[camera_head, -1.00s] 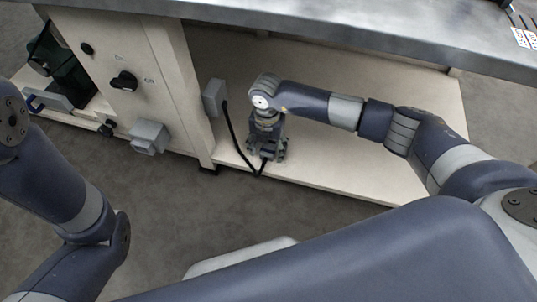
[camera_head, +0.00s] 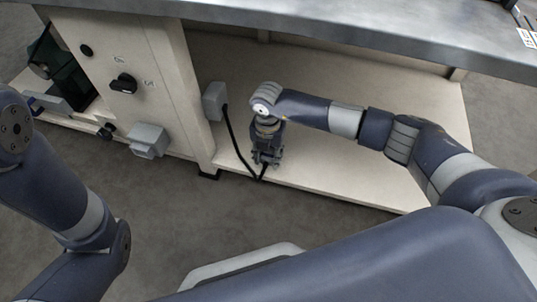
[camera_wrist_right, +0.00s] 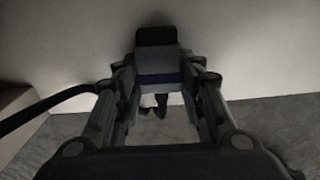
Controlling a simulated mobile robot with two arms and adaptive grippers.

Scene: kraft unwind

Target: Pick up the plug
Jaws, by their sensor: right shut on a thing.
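My right gripper (camera_head: 267,158) reaches down just over the front edge of the low shelf (camera_head: 345,185). In the right wrist view its fingers are closed on the plug (camera_wrist_right: 157,62), a grey block with a dark end and a blue band. In the head view the gripper mostly hides the plug. A black cable (camera_head: 232,138) hangs from a grey box (camera_head: 214,101) on the cabinet's side and runs down to the gripper. It also shows at the left of the wrist view (camera_wrist_right: 40,110). My left gripper is out of view; only arm links show.
A cream cabinet panel (camera_head: 165,90) with a black rotary switch (camera_head: 123,83) stands to the left. A grey socket box (camera_head: 148,140) sticks out from it. A grey tabletop (camera_head: 350,35) overhangs the shelf. The floor (camera_head: 190,225) in front is clear.

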